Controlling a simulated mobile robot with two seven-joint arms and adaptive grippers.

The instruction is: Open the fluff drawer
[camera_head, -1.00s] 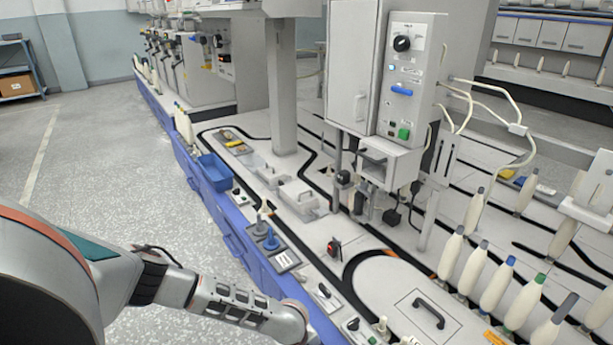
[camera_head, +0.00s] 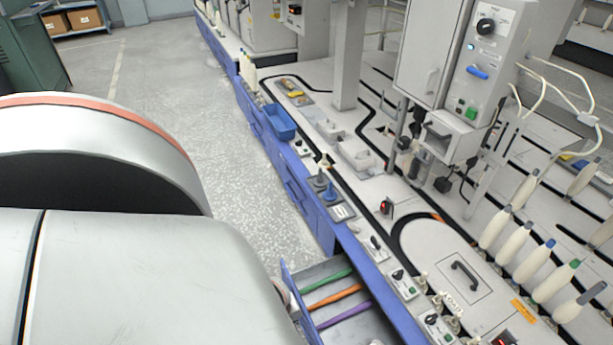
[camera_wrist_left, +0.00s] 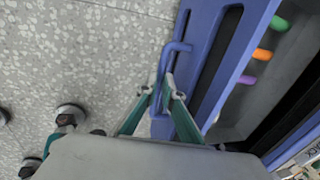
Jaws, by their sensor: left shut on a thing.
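A blue-fronted drawer (camera_head: 330,265) stands pulled out of the blue bench at the bottom of the head view. Inside lie a green (camera_head: 327,281), an orange (camera_head: 335,296) and a purple (camera_head: 343,314) long object. The wrist view shows the drawer's blue front (camera_wrist_left: 215,60) and its blue bar handle (camera_wrist_left: 166,58). My left gripper (camera_wrist_left: 159,86) is shut on this handle, one finger on each side of the bar. In the head view my left arm hides the gripper and the handle. My right gripper is in neither view.
The bench top (camera_head: 375,190) carries a blue bin (camera_head: 279,122), a blue peg (camera_head: 329,192), a control box (camera_head: 485,70) and several bobbins (camera_head: 513,243). Other blue drawer fronts (camera_head: 290,180) are shut. Speckled floor (camera_head: 200,110) lies clear left of the bench.

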